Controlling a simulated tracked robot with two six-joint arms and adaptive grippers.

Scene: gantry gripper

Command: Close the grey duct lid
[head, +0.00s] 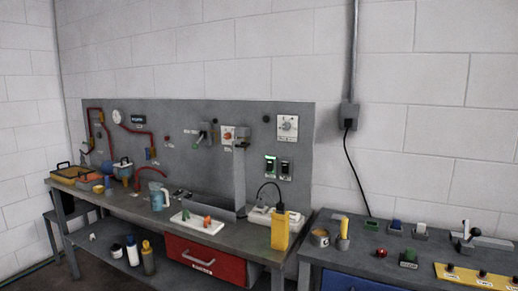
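A long grey trough-like piece (212,206), which looks like the duct, lies along the back of the grey workbench. A tall, narrow grey panel (240,178) stands upright at its right end, against the grey back panel. It may be the duct lid standing open, but I cannot tell for sure at this distance. Neither of my grippers is in view, and nothing is touching these pieces in the picture.
A white tray (184,222) with green and orange items lies in front of the trough. A yellow device (280,230) stands right of it, beside a white power strip (262,216). A light blue jug (157,196) stands left. A second bench (345,262) adjoins on the right.

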